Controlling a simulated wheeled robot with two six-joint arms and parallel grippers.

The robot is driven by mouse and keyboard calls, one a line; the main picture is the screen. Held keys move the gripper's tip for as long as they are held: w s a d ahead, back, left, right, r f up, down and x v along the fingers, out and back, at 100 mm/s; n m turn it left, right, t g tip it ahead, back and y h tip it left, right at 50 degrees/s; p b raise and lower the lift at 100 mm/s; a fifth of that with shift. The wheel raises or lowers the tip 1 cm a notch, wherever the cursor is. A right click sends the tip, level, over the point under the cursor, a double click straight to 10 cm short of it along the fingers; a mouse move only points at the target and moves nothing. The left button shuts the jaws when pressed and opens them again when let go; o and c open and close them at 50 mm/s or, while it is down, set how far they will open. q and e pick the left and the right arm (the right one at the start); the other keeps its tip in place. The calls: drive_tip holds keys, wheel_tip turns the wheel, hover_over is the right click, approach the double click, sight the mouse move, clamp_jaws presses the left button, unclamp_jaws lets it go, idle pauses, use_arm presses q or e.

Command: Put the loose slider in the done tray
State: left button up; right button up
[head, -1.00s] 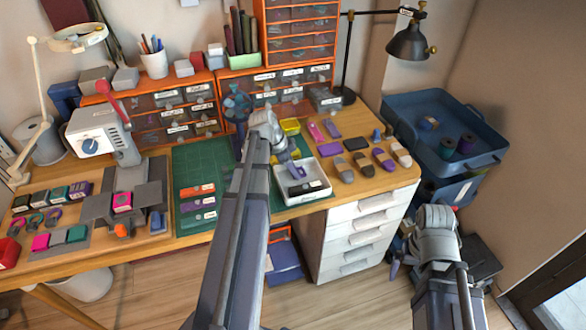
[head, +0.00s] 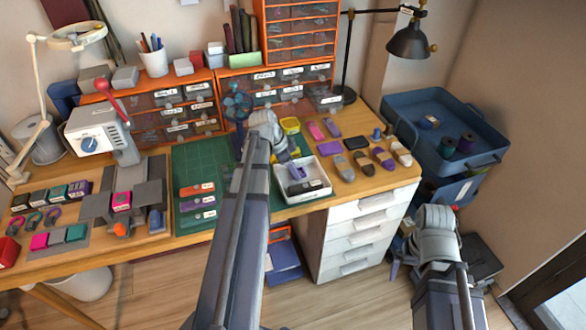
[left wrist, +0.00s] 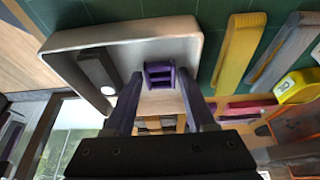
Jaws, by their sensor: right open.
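The white tray (head: 318,191) stands near the table's front edge; its rim also shows in the left wrist view (left wrist: 62,40). A small purple slider (left wrist: 160,76) lies in it, and beside it is a dark piece with a white label (left wrist: 97,68). In the head view the purple slider (head: 297,171) shows just below my left gripper (head: 293,155). In the left wrist view my left gripper's two fingers (left wrist: 160,92) are apart, with the slider just beyond and between their tips. My right gripper (head: 399,269) is open and empty, off the table at the right.
The green mat (head: 190,160) bears several labelled bars. Right of the tray lie several coloured pieces (head: 362,157). A yellow container (head: 291,125) stands behind the tray. A blue bin (head: 440,120) is at the far right.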

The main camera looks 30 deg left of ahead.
use_arm(q)
drive_tip(key=o, duration=0.4)
drive_tip(key=p+v, duration=0.7)
drive_tip(key=shift+s+a+r, duration=0.1)
drive_tip(key=shift+s+r, duration=0.05)
drive_tip(key=shift+r, duration=0.2)
drive_tip(key=shift+f, duration=0.15)
drive_tip(key=b+x, duration=0.7)
drive_tip(key=x, duration=0.1)
drive_tip(key=shift+a+r, duration=0.1)
drive_tip(key=shift+r, duration=0.35)
